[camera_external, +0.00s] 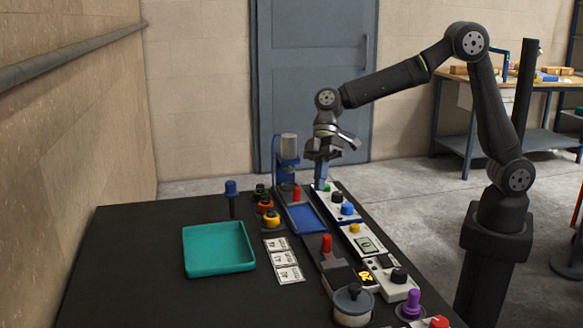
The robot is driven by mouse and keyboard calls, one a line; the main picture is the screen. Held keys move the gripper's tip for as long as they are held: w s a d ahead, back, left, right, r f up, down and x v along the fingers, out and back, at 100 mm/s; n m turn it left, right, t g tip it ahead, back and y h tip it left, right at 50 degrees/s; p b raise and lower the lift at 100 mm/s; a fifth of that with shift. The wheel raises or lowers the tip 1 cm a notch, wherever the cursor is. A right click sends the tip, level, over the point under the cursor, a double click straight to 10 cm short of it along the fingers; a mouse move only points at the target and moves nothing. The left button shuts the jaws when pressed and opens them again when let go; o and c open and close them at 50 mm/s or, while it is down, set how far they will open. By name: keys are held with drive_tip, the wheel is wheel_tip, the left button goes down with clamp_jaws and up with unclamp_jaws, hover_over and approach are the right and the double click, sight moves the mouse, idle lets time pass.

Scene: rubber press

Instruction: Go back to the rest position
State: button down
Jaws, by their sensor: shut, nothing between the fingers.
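My gripper (321,178) points down over the far end of the bench's row of devices. It is shut with nothing held. Its fingertips are close beside a small green button (328,187) on a white panel; I cannot tell whether they touch it. My arm arches up and back to its base at the right of the bench. A press with a blue frame and pale cylinder (289,143) stands just left of the gripper.
A teal tray (217,268), white cards (283,259) and several coloured knobs (266,206) occupy the dark bench (130,265). A blue-topped post (232,189) stands upright. A lidded grey pot (353,304) is in front. The bench's left side is clear.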

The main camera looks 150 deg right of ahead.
drive_tip(key=x, duration=0.8)
drive_tip(key=shift+w+a+f, duration=0.1)
drive_tip(key=shift+w+f, duration=0.05)
drive_tip(key=shift+f, duration=0.15)
drive_tip(key=shift+w+a+f, duration=0.2)
drive_tip(key=shift+w+a, duration=0.3)
drive_tip(key=shift+w+a+f, duration=0.25)
drive_tip(key=shift+w+a, duration=0.25)
drive_tip(key=shift+s+d, duration=0.95)
drive_tip(key=shift+s, duration=0.2)
drive_tip(key=shift+s+d, duration=0.55)
drive_tip(key=shift+s, duration=0.05)
